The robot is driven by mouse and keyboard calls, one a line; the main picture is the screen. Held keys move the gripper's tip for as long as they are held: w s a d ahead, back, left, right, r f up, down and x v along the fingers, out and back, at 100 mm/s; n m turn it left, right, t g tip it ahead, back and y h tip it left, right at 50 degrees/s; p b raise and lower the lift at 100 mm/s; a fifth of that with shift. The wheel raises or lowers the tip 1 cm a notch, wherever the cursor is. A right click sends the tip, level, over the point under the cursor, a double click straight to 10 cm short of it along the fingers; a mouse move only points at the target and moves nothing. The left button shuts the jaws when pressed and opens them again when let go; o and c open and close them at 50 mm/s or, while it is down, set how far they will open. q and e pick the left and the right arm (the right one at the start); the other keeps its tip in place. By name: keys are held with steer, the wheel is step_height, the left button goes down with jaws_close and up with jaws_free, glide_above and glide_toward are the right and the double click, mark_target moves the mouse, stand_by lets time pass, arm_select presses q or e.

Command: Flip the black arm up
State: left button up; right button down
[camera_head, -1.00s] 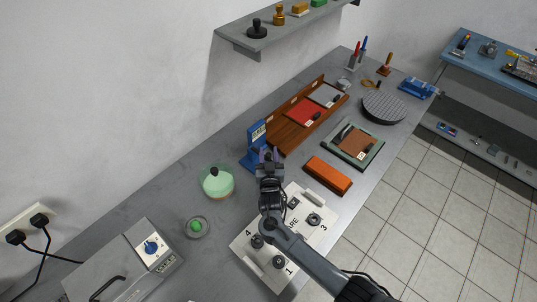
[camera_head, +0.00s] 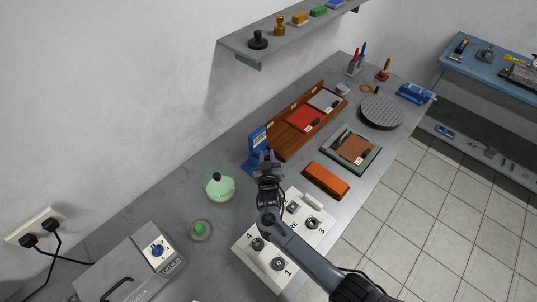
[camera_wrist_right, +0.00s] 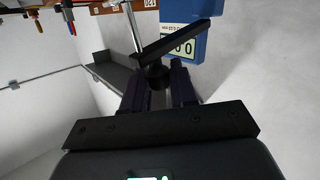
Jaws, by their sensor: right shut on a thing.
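A blue stand (camera_head: 256,143) with a small number display stands upright on the bench near the wall. It also shows in the right wrist view (camera_wrist_right: 190,30), upper right. In the head view my gripper hides the black arm. My left gripper is not in view.
A green-topped bowl (camera_head: 220,185) stands left of my right gripper. A white numbered plate with black knobs (camera_head: 245,250) lies below my right arm. An orange block (camera_head: 327,180) and a wooden rack (camera_head: 282,140) are to the right. A wall shelf (camera_head: 236,48) hangs above.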

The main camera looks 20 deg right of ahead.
steer(key=r+p, duration=0.1)
steer(key=w+r+n+g+p, duration=0.1)
steer(key=shift+a+g+p, duration=0.3)
steer(key=shift+p, duration=0.1)
steer(key=shift+w+a+r+n+g+p, duration=0.15)
steer(key=shift+w+n+g+p, duration=0.15)
steer(key=shift+w+n+g, duration=0.15)
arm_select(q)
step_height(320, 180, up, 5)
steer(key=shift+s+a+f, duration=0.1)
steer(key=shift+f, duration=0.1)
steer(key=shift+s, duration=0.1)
arm_select(e)
steer(key=shift+r, duration=0.1)
steer(key=shift+w+a+r, duration=0.1)
steer(key=shift+w+a, duration=0.05)
steer(key=shift+w, duration=0.05)
